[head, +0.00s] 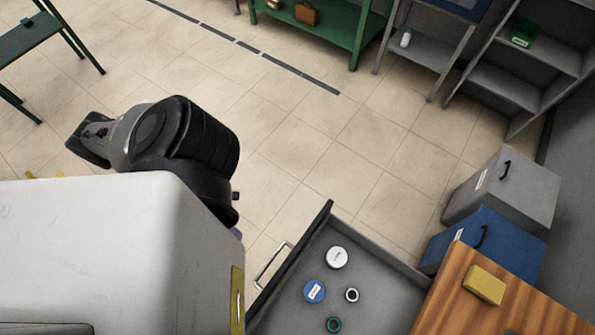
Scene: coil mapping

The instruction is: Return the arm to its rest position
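My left arm (185,140) shows as black and grey links at the left, bent over the open floor. Its gripper fingers cannot be made out, so I cannot tell whether that gripper is open or shut, or whether it holds anything. No object shows in contact with the visible links. A large pale surface in the near left hides what lies beneath and behind it. My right arm and gripper are not in view.
An open grey drawer (383,285) holds a white disc (337,257), a blue disc (314,291) and small rings. A wooden top (455,300) carries a yellow block (484,285). Grey (515,190) and blue (500,245) cabinets stand right. Green shelving (335,30) stands behind. The middle floor is clear.

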